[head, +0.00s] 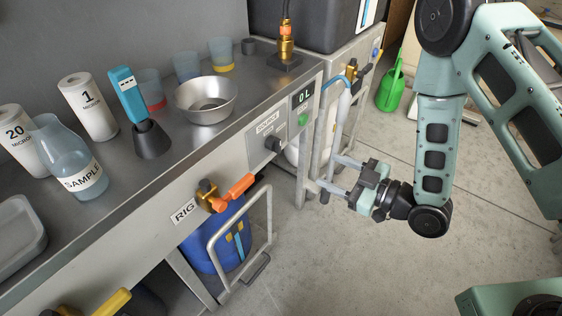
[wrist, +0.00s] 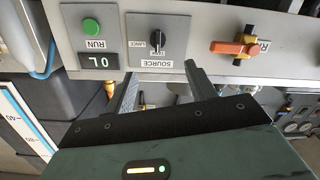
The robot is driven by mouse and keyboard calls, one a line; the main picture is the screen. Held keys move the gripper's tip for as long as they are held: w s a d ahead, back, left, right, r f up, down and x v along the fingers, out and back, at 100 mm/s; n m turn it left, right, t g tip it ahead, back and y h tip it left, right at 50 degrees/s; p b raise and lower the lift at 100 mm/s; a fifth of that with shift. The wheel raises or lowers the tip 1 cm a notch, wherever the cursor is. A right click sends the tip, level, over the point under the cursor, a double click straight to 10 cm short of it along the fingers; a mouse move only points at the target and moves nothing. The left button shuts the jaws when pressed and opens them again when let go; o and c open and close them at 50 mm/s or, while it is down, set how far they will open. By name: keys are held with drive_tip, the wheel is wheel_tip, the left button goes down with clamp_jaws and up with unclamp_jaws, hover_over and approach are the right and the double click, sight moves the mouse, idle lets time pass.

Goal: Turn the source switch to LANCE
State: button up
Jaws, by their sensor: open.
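The source switch is a black knob on a grey plate marked SOURCE, on the front panel of the steel bench. In the head view the knob (head: 274,144) sits left of the green button. In the wrist view, which is upside down, the knob (wrist: 153,41) has LANCE printed beside it. Its exact pointing direction is too small to tell. My gripper (head: 325,173) is open and empty, to the right of and a little below the switch, apart from it. In the wrist view the fingers of my gripper (wrist: 160,72) point toward the panel, with the switch beyond them.
A green RUN button (wrist: 91,26) and a 0 L display (head: 303,96) are beside the switch. An orange-handled RIG valve (head: 234,190) sticks out to its left. A white hand-truck frame (head: 242,240) and a blue drum (head: 208,252) stand below. Floor space is open on the right.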

drive_tip(key=d+f, duration=0.1)
drive_tip(key=f, duration=0.1)
drive_tip(key=b, duration=0.1)
approach(280, 147)
drive_tip(key=shift+t+y, duration=0.4)
drive_tip(key=x, duration=0.6)
drive_tip(key=f+x, duration=0.1)
drive_tip(key=x, duration=0.2)
drive_tip(key=shift+w+a, duration=0.2)
drive_tip(key=shift+a, duration=0.1)
drive_tip(key=c, duration=1)
